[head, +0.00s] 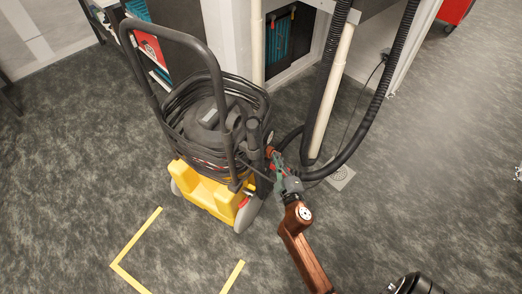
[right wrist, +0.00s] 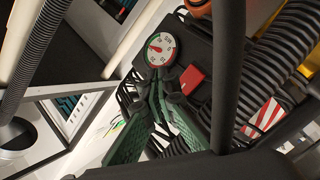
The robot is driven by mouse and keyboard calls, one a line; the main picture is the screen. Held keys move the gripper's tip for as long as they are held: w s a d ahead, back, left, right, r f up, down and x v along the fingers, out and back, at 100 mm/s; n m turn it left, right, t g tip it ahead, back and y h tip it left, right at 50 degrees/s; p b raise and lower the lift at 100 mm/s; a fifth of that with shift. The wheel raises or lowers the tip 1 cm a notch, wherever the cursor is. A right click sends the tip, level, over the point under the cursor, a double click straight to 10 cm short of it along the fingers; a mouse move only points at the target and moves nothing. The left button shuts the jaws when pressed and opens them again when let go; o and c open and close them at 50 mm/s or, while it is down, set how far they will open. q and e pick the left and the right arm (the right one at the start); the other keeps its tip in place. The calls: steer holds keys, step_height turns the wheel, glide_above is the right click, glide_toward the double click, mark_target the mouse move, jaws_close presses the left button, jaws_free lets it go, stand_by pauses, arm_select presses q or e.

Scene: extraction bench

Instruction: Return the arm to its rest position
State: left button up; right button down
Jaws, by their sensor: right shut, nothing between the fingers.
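My right arm reaches in from the bottom of the head view. Its gripper (head: 277,160) is beside the right side of a yellow and black wheeled extractor (head: 205,186). In the right wrist view the green-padded fingers (right wrist: 160,88) are shut with nothing between them. Their tips are close below a round dial gauge (right wrist: 160,48) and left of a red switch (right wrist: 194,80) on the machine's dark panel. I cannot tell whether the tips touch the panel. My left gripper is not in view.
The machine has a tall push handle (head: 179,38) and coiled black hose around its body. A corrugated hose (head: 386,80) and pale pipes (head: 333,92) stand close to the right of the gripper. Yellow tape (head: 137,237) marks the floor. The carpet at right is open.

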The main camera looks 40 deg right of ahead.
stand_by(0.7)
